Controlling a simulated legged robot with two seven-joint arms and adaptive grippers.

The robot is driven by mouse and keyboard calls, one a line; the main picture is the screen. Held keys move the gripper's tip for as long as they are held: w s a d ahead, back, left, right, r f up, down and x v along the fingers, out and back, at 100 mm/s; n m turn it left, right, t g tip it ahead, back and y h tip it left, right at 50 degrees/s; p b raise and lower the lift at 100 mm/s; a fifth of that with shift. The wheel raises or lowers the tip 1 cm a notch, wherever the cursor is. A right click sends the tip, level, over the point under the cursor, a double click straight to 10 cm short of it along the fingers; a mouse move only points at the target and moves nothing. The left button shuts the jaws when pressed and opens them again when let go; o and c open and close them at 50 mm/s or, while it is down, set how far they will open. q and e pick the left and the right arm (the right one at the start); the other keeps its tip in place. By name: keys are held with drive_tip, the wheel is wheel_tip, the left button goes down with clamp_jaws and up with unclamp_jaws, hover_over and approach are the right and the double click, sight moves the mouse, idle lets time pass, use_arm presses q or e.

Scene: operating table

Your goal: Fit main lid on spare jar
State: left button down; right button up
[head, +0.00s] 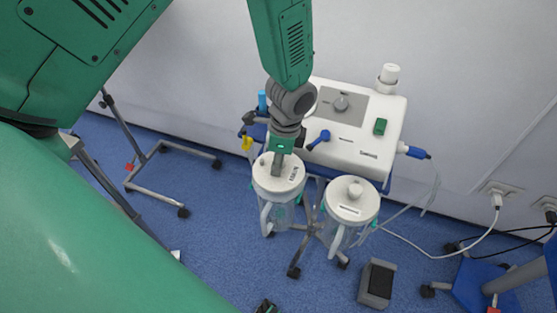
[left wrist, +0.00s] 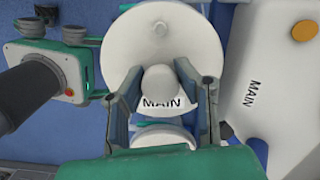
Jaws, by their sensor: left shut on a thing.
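A round white lid (head: 265,180) sits over the left clear jar (head: 281,216) in the head view. In the left wrist view this lid (left wrist: 178,52) reads MAIN. My left gripper (head: 278,160) comes down from above and is shut on the lid's knob (left wrist: 160,83), one finger on each side. Whether the lid is seated on the rim or slightly above it, I cannot tell. The right jar (head: 341,232) stands beside it under a white lid (head: 367,207) with a knob and an unreadable label. I cannot read which jar is the spare. My right gripper is not in view.
A white pump unit (head: 345,149) with a dial stands just behind the jars. A wheeled stand (head: 318,238) is below them. A grey pedal (head: 376,283) lies on the blue floor. Cables run right to a wall socket (head: 500,194). Another wheeled frame (head: 158,192) is at left.

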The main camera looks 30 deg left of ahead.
use_arm(q)
drive_tip(key=shift+f+b, duration=0.5)
drive_tip(key=shift+f, duration=0.65)
drive_tip(key=c, duration=1.1)
unclamp_jaws()
drive_tip(key=shift+c, duration=0.2)
drive_tip(key=shift+r, duration=0.1)
drive_tip(key=r, duration=0.4)
drive_tip(key=d+r, duration=0.1)
drive_tip(key=r, duration=0.6)
drive_tip(key=shift+w+d+r, duration=0.15)
drive_tip(key=shift+w+r, duration=0.15)
drive_tip(key=shift+r, duration=0.05)
